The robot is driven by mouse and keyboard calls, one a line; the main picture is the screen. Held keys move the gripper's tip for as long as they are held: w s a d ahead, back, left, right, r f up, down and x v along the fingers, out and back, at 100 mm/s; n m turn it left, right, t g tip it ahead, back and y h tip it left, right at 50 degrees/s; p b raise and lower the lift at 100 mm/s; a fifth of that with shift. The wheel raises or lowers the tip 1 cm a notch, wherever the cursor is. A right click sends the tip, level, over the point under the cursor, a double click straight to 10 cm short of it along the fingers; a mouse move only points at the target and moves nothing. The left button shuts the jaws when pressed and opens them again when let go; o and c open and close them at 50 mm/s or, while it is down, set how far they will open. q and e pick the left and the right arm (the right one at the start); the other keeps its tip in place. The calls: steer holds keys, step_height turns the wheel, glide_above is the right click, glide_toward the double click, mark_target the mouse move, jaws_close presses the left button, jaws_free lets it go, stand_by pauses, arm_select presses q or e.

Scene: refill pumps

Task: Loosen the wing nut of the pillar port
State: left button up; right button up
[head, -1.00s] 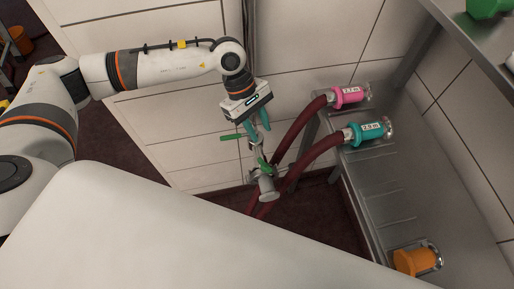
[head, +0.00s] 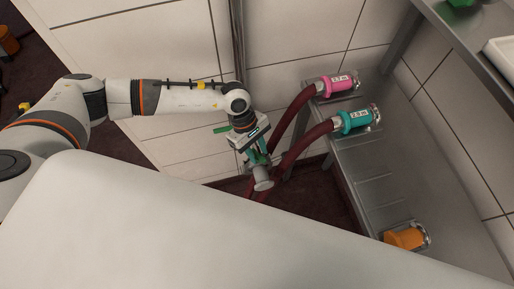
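The pillar port (head: 263,183) is a grey metal fitting low in the middle of the head view, beside dark red hoses. A green part (head: 260,160), which looks like its wing nut, shows just above the grey end. My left gripper (head: 257,157) points down right at this green part, its teal fingers on or around it. The fingers overlap the green part and are small, so I cannot tell whether they are closed on it. A green lever (head: 221,129) sticks out left of the gripper. My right gripper is not in view.
Two dark red hoses (head: 298,147) run close to the gripper's right, up to a pink coupling (head: 338,84) and a teal coupling (head: 354,120) on a metal bench (head: 380,185). An orange coupling (head: 404,238) lies nearer. A tiled wall (head: 165,50) stands behind.

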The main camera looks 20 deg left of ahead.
arm_select(q)
steer(key=shift+c, duration=0.5)
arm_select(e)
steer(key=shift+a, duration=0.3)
arm_select(q)
jaws_close()
steer(key=shift+n, duration=0.3)
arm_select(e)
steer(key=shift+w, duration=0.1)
arm_select(q)
steer(key=shift+s+n+t, duration=0.1)
steer(key=shift+n+t, duration=0.3)
steer(key=shift+n, duration=0.5)
steer(key=n+t, duration=0.1)
steer(key=n, duration=0.1)
steer(key=shift+n+h, duration=0.3)
steer(key=n+t, duration=0.1)
steer(key=n, duration=0.3)
steer(key=shift+s+t, duration=0.15)
steer(key=shift+t, duration=0.25)
steer(key=shift+n+t+y, duration=0.4)
steer(key=shift+n+t, duration=0.1)
steer(key=shift+n, duration=0.9)
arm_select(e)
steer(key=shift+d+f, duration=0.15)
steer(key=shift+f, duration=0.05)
arm_select(q)
steer(key=shift+r+n, duration=0.1)
steer(key=shift+n, duration=0.2)
